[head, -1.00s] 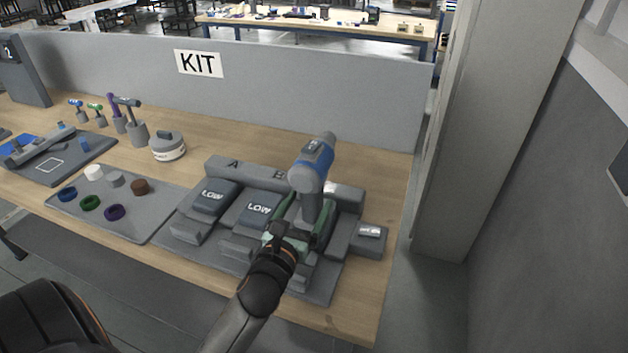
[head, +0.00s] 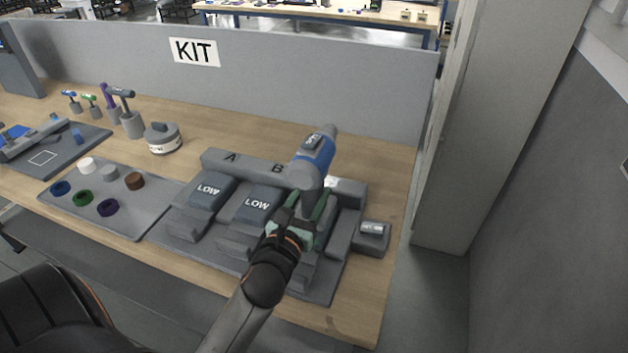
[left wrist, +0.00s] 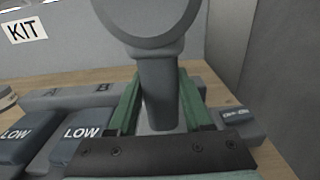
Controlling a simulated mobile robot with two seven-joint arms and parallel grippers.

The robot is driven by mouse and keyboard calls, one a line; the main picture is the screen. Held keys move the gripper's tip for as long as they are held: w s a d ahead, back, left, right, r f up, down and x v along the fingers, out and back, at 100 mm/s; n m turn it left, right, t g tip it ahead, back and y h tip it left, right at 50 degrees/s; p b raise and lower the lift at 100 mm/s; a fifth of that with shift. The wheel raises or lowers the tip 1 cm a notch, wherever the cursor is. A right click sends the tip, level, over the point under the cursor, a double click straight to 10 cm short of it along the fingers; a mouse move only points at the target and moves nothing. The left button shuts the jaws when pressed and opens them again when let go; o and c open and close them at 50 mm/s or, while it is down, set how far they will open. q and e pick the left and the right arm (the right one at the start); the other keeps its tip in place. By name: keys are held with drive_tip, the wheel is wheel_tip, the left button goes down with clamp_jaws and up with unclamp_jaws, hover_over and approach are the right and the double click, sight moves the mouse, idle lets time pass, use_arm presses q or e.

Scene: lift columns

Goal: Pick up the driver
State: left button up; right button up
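The driver (head: 316,158) is blue and grey. It stands with its handle down at the right end of the grey dock (head: 225,160), beside two battery blocks marked LOW. My left gripper (head: 305,207) is at the driver's handle, below its body. In the left wrist view the grey handle (left wrist: 160,90) stands between the two green fingers (left wrist: 160,105), one on each side. The fingers look open, with a narrow gap beside the handle near the palm. Contact at the fingertips is hard to judge. The handle's lower end is partly hidden by the gripper. My right gripper is not in view.
Two blocks marked LOW (head: 208,189) (head: 257,204) sit left of the driver. A small labelled box (head: 372,229) is at the right. A tray with coloured rings (head: 133,222) lies left. A grey panel marked KIT (head: 195,51) stands behind; a pillar (head: 480,130) rises right.

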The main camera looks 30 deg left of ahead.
use_arm(q)
clamp_jaws()
idle(0.8)
drive_tip(key=shift+r, duration=0.25)
